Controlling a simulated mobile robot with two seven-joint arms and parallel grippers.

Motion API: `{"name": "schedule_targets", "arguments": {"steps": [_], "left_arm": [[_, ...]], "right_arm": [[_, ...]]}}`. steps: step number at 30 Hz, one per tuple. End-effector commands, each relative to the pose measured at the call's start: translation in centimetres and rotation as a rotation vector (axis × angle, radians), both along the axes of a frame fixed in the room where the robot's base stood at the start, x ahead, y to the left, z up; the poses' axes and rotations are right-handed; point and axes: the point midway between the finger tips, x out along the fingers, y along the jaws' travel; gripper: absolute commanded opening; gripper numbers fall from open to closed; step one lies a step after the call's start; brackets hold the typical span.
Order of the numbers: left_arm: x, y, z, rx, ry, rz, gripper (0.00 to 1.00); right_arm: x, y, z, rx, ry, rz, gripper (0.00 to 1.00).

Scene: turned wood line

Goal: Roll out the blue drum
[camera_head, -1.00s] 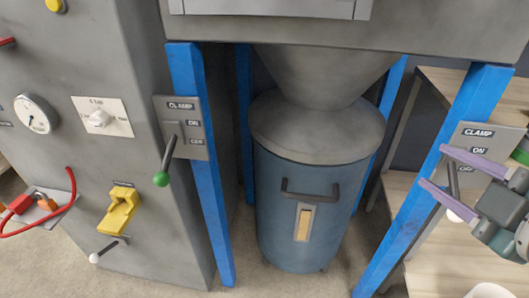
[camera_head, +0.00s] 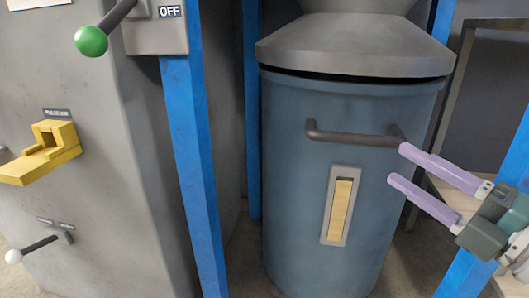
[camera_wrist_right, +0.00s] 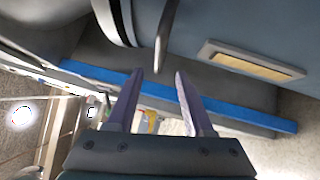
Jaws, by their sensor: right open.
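The blue drum (camera_head: 285,190) stands upright between blue posts, below a grey conical hood (camera_head: 350,47). A dark gap shows between hood and drum rim. The drum's front carries a dark bar handle (camera_head: 350,138) and a yellow level window (camera_head: 340,205). My right gripper (camera_head: 395,163) is open, its purple fingers pointing left near the handle's right end. In the right wrist view the handle (camera_wrist_right: 166,35) lies just ahead of and between the open fingertips (camera_wrist_right: 158,76), with nothing gripped. The drum (camera_wrist_right: 230,25) fills the upper right there. My left gripper is not in view.
The left blue post (camera_head: 195,165) bears a clamp plate marked OFF and a lever with a green knob (camera_head: 91,41). The right blue post (camera_head: 470,275) stands behind my right gripper. A grey cabinet with a yellow latch (camera_head: 42,152) and white-knobbed lever (camera_head: 38,245) is left.

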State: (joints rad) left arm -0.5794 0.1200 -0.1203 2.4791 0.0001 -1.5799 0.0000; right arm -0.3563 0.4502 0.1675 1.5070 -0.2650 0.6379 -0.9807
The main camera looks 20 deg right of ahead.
Motion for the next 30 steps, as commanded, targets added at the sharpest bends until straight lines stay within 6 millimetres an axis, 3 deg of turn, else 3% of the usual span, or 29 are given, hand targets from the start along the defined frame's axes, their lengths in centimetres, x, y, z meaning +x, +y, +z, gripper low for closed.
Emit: {"name": "schedule_targets", "arguments": {"steps": [16, 21, 29, 30], "left_arm": [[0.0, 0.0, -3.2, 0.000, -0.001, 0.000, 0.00], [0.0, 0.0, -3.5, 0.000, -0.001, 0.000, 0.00], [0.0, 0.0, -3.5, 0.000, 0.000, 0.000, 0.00], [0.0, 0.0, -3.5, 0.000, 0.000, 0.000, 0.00]], "right_arm": [[8.3, 2.1, 1.1, -0.001, -0.004, 0.002, 0.52], [9.3, 2.3, 1.4, -0.002, -0.002, 0.001, 0.52], [9.4, 2.3, 1.4, -0.001, 0.000, 0.000, 0.52], [9.4, 2.3, 1.4, -0.001, 0.000, 0.000, 0.48]]}}
